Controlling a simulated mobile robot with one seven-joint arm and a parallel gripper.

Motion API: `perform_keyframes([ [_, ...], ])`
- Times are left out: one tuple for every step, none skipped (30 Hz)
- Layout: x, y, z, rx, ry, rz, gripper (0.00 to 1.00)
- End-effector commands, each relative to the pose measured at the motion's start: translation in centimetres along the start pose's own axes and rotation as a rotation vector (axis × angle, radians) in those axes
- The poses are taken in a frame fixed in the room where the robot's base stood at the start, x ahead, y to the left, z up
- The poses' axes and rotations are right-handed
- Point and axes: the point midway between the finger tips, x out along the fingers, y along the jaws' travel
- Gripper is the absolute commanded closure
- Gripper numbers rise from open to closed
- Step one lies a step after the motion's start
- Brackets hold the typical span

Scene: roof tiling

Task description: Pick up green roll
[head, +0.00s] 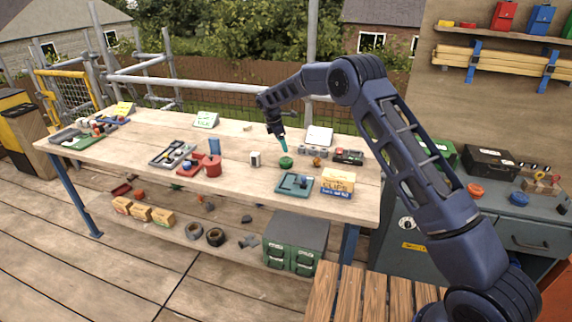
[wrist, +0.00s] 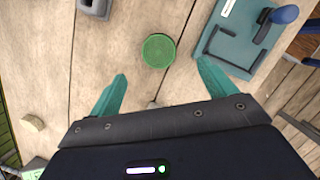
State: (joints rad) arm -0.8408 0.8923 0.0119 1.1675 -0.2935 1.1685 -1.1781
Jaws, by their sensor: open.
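The green roll (head: 286,162) stands on the wooden workbench, right of the middle in the head view. In the wrist view the green roll (wrist: 158,51) is a round disc seen from above, beyond the fingertips and roughly centred between them. My gripper (head: 281,143) hangs over the bench just above and behind the roll in the head view. Its two teal fingers are apart and empty in the wrist view (wrist: 162,86). The gripper does not visibly touch the roll.
A teal tray (head: 283,189) with a blue-handled item lies near the roll, with a cardboard box (head: 337,181) right of it. A grey block (head: 255,159) stands left of the roll, and a red can (head: 212,166) farther left. Bare wood surrounds the roll.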

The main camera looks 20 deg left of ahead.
Motion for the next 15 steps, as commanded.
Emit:
perform_keyframes([
  [0.2,0.1,-0.2,-0.005,-0.001,0.000,0.17],
  [0.4,0.1,-0.3,-0.006,-0.002,0.000,0.17],
  [0.6,0.1,-0.3,-0.008,-0.002,0.000,0.17],
  [0.8,0.1,-0.3,-0.008,-0.002,-0.001,0.17],
  [1.1,0.1,-0.3,-0.008,-0.002,-0.001,0.17],
  [1.6,0.1,-0.3,-0.008,-0.002,-0.001,0.17],
  [1.9,0.1,-0.3,-0.008,-0.002,-0.002,0.17],
  [2.4,0.1,-0.3,-0.008,-0.003,-0.003,0.17],
  [2.9,0.0,-0.3,-0.008,-0.003,-0.003,0.17],
  [3.4,0.0,-0.3,-0.008,-0.002,-0.002,0.17],
  [3.8,0.1,-0.3,-0.008,-0.002,-0.002,0.17],
  [4.4,0.1,-0.3,-0.007,-0.003,-0.002,0.17],
  [4.8,0.1,-0.3,-0.007,-0.003,-0.002,0.17],
  [5.1,0.1,-0.3,-0.007,-0.003,-0.001,0.17],
  [5.5,0.1,-0.3,-0.007,-0.002,-0.001,0.17],
])
